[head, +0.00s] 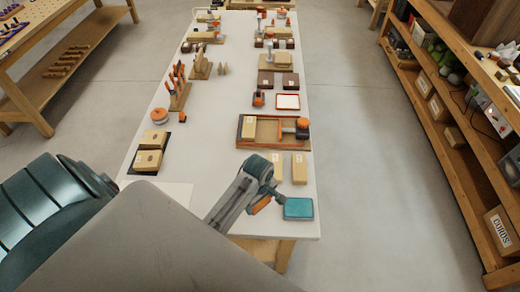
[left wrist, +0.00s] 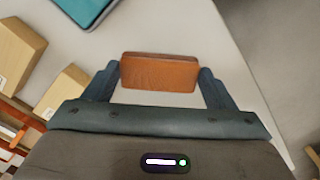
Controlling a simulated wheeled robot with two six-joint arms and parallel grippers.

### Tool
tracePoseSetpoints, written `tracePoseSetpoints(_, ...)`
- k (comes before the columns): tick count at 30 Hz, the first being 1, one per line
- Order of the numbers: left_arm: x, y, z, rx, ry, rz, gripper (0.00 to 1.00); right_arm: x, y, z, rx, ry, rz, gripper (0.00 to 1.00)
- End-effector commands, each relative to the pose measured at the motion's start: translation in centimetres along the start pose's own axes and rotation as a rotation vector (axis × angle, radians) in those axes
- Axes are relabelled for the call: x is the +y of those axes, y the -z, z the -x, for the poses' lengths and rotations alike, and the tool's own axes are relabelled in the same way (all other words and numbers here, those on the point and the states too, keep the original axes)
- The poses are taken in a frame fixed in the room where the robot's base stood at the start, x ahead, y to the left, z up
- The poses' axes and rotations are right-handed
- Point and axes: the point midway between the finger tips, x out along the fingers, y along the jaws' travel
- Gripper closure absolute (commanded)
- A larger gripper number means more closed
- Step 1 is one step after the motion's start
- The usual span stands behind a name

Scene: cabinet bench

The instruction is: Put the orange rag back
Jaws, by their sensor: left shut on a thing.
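The orange rag (left wrist: 160,72) looks like a small folded orange-brown block in the left wrist view. My left gripper (left wrist: 159,82) is shut on it, with one finger at each end. In the head view my left gripper (head: 256,196) is over the near end of the white bench, and part of the orange rag (head: 260,205) shows below it. A teal flat block or pad (head: 298,208) lies just right of the gripper, near the bench's front right corner. It also shows at the top of the left wrist view (left wrist: 90,8). My right gripper is not in view.
Two cardboard boxes (head: 299,168) stand just behind the gripper. A wooden tray (head: 260,143) with a box and an orange-topped tool lies beyond them. More boxes (head: 148,160) sit on a dark mat at left. The bench top (head: 208,150) between is bare.

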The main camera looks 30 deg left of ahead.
Motion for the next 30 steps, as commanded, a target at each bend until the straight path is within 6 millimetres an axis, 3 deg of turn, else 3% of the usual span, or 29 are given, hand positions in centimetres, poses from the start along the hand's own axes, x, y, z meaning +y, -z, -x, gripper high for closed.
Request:
tracePoseSetpoints(4,0.4,0.3,-0.5,-0.001,0.001,0.001,0.47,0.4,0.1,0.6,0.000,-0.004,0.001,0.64)
tracePoseSetpoints(12,0.3,0.3,-3.4,0.000,0.000,0.001,0.47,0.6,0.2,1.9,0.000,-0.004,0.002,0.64)
tracePoseSetpoints(22,0.3,0.3,-3.8,0.000,0.000,0.000,0.47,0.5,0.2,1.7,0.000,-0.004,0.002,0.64)
tracePoseSetpoints(23,0.3,0.3,-3.9,0.000,0.000,0.000,0.20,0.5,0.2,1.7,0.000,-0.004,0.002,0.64)
tracePoseSetpoints(26,0.3,0.3,-3.8,0.000,-0.001,0.000,0.00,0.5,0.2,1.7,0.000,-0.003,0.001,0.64)
tracePoseSetpoints(30,0.3,0.3,-3.8,0.000,0.000,0.000,0.00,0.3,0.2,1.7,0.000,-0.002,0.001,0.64)
